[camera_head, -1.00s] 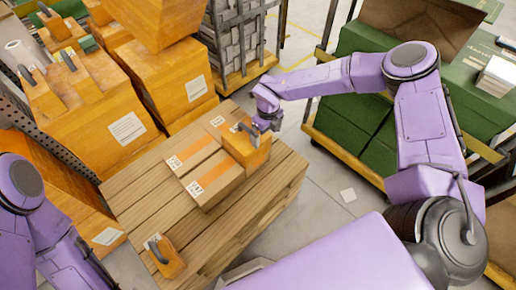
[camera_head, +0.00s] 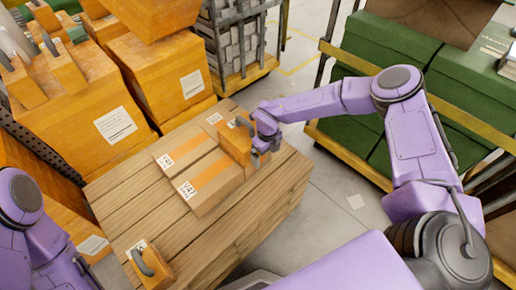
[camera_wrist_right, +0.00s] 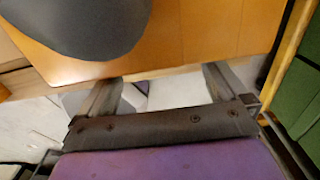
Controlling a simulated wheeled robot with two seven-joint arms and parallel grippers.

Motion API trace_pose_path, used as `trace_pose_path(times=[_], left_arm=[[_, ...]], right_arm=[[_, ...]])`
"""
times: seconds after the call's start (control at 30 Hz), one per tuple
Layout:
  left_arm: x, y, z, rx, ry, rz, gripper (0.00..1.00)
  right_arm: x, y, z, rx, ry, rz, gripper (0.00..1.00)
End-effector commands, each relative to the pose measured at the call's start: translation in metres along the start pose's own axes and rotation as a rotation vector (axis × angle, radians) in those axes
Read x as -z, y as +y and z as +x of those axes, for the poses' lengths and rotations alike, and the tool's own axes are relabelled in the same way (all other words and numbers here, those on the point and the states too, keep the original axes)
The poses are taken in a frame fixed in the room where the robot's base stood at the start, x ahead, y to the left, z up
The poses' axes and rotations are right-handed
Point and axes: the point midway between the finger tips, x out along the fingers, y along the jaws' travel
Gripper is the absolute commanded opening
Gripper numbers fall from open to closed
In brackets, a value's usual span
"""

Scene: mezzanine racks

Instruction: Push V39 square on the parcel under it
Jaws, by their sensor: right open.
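Cardboard parcels with orange tape sit close together on a slatted wooden platform (camera_head: 130,205). The front parcel (camera_head: 214,190) and the one behind it to the left (camera_head: 185,148) bear white labels too small to read surely, so I cannot tell which is V39 or how squarely it sits. An orange block with a dark handle (camera_head: 235,146) stands at their right end. My right gripper (camera_head: 262,152) is open beside the block's right side. In the right wrist view its spread fingers (camera_wrist_right: 158,88) face an orange surface (camera_wrist_right: 210,35); contact is unclear. My left gripper is out of view.
Another handled orange block (camera_head: 155,266) sits at the platform's near left corner. Large orange boxes (camera_head: 85,95) crowd the left. A cart with green boxes (camera_head: 385,55) stands at the right. Bare floor (camera_head: 335,185) lies between platform and cart.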

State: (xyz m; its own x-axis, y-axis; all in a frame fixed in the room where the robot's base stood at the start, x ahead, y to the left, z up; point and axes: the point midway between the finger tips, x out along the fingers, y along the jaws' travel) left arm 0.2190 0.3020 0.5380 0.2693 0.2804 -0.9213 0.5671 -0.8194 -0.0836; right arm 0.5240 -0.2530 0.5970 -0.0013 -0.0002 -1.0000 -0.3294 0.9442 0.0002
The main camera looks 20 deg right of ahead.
Motion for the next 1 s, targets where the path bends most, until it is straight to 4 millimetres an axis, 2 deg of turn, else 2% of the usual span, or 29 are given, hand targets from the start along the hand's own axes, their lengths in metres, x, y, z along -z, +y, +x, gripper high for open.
trace_pose_path(times=[0.27,0.7,1.0], left_arm=[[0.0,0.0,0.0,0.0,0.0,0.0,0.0],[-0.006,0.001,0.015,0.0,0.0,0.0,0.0],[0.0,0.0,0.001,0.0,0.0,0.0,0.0]], right_arm=[[-0.001,0.0,-0.001,0.0,-0.001,0.0,1.0],[-0.023,0.0,0.001,0.001,-0.002,0.001,1.0],[-0.006,0.0,-0.004,-0.001,0.001,0.001,1.0]])
